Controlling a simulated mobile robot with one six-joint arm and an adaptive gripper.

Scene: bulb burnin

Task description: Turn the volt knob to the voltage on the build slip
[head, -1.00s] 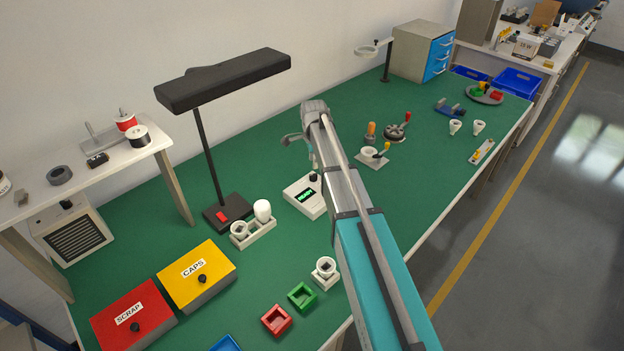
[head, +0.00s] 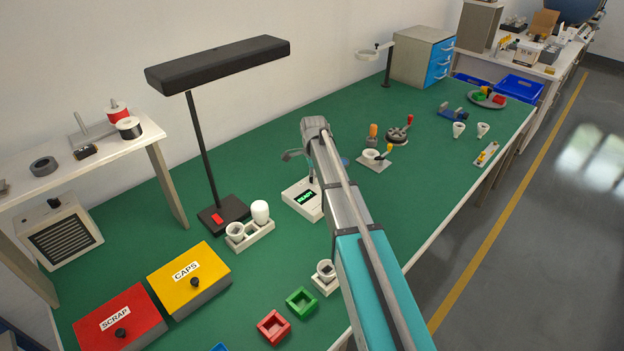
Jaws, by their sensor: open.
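A white box (head: 302,200) with a green lit display, which seems to read READY, stands mid-bench. A dark knob shows in part at its back right, beside my arm; its marking cannot be read. My gripper (head: 300,160) is over the back of this box, partly hidden behind my own wrist. It is open, with one grey finger showing to the left. I cannot tell whether it touches the knob. I cannot make out a build slip or any voltage on it.
A black lamp (head: 217,62) stands left of the box. A white holder (head: 250,236) with a white bulb sits in front. Yellow CAPS (head: 207,262) and red SCRAP (head: 135,308) bins are at front left. A lever fixture (head: 374,160) stands to the right. The green bench is clear behind the box.

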